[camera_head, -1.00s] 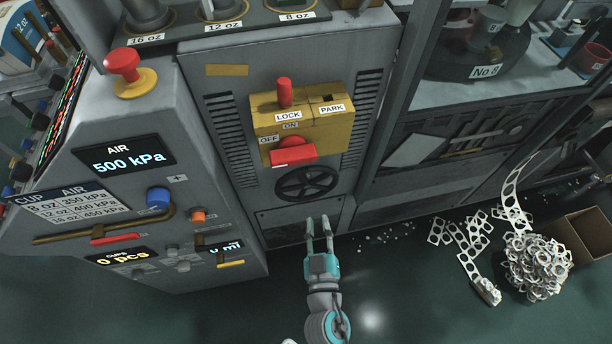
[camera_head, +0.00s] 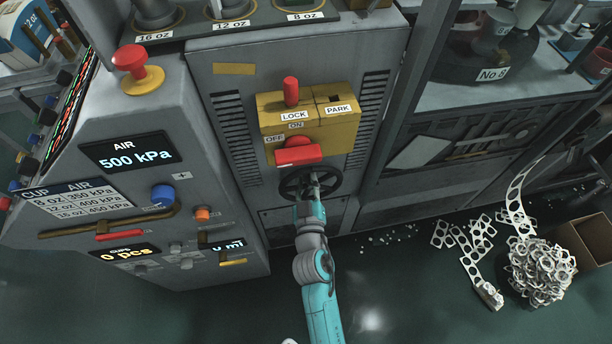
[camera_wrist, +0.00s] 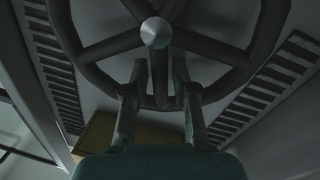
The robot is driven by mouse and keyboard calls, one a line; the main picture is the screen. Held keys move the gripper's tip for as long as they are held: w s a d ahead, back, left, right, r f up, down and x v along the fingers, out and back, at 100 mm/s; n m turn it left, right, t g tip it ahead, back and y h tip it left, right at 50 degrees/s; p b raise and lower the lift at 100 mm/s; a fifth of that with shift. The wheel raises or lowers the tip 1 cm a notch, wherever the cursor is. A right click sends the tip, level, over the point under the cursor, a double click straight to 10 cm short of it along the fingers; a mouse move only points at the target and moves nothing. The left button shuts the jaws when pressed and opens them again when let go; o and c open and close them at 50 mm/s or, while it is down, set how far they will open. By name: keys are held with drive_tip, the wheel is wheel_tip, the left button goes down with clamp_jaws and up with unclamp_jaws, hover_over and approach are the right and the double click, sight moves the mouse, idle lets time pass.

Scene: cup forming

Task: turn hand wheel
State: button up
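The dark hand wheel (camera_head: 283,183) is on the front of the grey machine, below the yellow box. In the wrist view, its round hub (camera_wrist: 156,32), spokes and thick rim fill the upper part. My gripper (camera_head: 315,181) is at the wheel in the head view and hides part of its middle. In the wrist view, the two fingers of my gripper (camera_wrist: 160,78) are apart, one on each side of a spoke, close to the rim. Gaps seem to show between the fingers and the spoke; I cannot tell whether either touches.
Above the wheel, the yellow box (camera_head: 341,134) carries a red LOCK/PARK lever (camera_head: 291,92) and a red ON/OFF handle (camera_head: 299,155). A grey control panel (camera_head: 95,190) juts out at left. Scrap (camera_head: 540,272) and a brown carton (camera_head: 590,238) lie on the floor at right.

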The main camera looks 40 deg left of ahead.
drive_tip(key=shift+w+a, duration=0.25)
drive_tip(key=shift+w, duration=0.05)
clamp_jaws()
